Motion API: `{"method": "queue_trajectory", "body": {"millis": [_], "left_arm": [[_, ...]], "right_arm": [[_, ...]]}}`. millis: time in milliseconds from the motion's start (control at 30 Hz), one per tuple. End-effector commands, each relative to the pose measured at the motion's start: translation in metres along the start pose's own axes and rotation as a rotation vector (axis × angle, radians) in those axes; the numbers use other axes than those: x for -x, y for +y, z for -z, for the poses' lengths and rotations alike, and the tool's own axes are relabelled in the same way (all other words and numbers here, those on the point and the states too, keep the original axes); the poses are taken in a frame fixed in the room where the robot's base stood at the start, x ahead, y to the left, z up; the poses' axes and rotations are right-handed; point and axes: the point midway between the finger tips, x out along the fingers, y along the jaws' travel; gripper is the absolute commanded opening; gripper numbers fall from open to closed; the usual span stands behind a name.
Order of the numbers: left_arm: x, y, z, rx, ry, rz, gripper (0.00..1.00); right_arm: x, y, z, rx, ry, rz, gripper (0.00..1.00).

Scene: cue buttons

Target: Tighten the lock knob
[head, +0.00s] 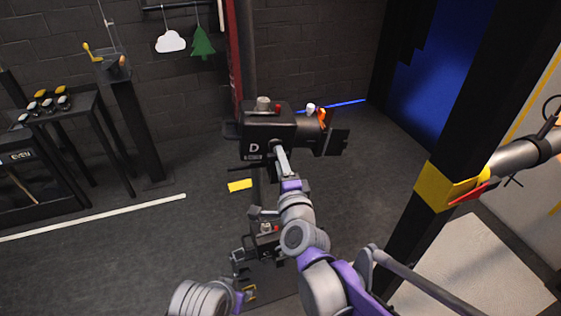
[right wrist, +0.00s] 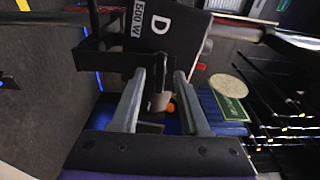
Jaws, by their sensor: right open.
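A black stage lamp (head: 267,137) marked D hangs on a post in the middle of the head view. It also shows in the right wrist view (right wrist: 175,38), with a 500 W label. My right gripper (head: 280,146) reaches up to the lamp's lower front. In the right wrist view its two fingers are apart, and a small dark grey stub (right wrist: 159,99) shows between them. This may be the lock knob; I cannot tell for sure, nor whether a finger touches it. My left gripper (head: 244,294) is low in the head view, its fingers unclear.
A second lamp (head: 264,240) stands lower, behind my right arm. A black pillar with a yellow band (head: 444,187) rises on the right.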

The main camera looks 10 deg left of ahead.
Motion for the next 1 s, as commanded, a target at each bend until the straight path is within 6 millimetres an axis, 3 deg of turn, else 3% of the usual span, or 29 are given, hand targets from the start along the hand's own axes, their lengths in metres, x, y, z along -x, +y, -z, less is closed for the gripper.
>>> {"method": "queue_trajectory", "body": {"millis": [167,700,1000], "left_arm": [[-0.002,0.0,-0.002,0.0,-0.002,0.0,0.45],[-0.012,0.0,-0.013,0.0,-0.011,0.0,0.45],[-0.013,0.0,-0.013,0.0,-0.011,0.0,0.45]], "right_arm": [[0.009,0.0,0.0,0.0,0.0,0.0,0.45],[0.096,0.0,0.0,-0.001,-0.001,0.0,0.45],[0.108,0.0,0.0,0.0,0.0,0.0,0.45]]}}
